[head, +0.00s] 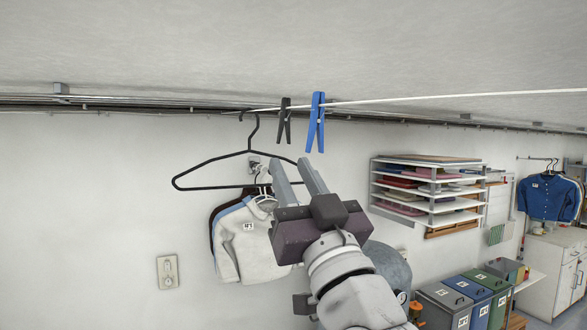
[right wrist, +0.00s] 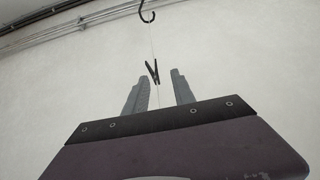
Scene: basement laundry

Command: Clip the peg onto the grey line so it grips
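A blue peg (head: 316,122) and a black peg (head: 284,121) are side by side at the pale line (head: 430,97), jaws at the line and legs hanging down. I cannot tell how firmly either grips. In the right wrist view a dark peg (right wrist: 153,72) shows at the thin line, beyond the fingertips. My right gripper (head: 292,162) is open and empty, below the pegs and apart from them in the head view. Its two grey fingers also show spread in the right wrist view (right wrist: 158,88). The blue peg does not show there. My left gripper is not in view.
A black hanger (head: 205,165) hangs at the line's left end, left of my right gripper. Shirts (head: 250,240) hang behind on the wall. A shelf rack (head: 430,190), several bins (head: 465,300) and a cabinet (head: 550,265) stand at right.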

